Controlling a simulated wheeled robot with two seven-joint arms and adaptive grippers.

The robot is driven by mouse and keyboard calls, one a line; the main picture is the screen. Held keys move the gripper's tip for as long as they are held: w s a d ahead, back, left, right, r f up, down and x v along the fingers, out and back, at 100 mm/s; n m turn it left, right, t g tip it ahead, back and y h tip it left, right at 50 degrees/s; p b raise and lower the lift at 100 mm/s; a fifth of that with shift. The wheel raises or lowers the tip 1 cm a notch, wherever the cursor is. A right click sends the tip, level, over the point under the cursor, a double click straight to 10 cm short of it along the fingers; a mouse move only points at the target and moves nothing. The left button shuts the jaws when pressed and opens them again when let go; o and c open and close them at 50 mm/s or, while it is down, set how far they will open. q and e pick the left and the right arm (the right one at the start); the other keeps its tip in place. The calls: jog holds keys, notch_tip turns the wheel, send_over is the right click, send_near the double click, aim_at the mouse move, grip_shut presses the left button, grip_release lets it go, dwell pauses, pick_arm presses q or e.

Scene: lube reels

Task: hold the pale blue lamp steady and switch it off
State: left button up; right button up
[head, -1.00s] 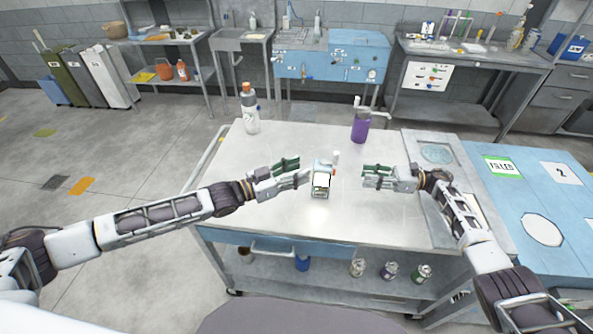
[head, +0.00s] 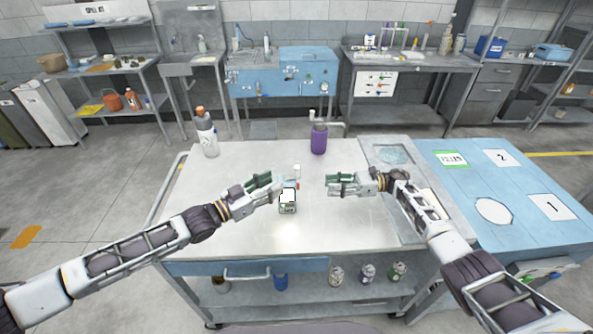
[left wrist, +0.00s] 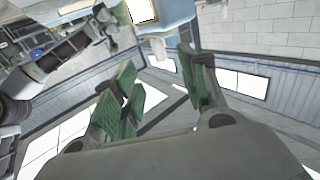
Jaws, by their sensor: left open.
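A white bottle with an orange cap (head: 207,135) stands at the table's back left. A purple bottle (head: 319,138) stands at the back. A blue surface with white labels (head: 470,185) adjoins on the right. The worktable (head: 225,235) is clear in front of the lamp.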

aim_at(297, 176)
pick_arm(q)
jog(key=shift+x, duration=5.25)
grip_shut()
pick_arm(e)
grip_shut()
jog(key=shift+f, duration=0.1)
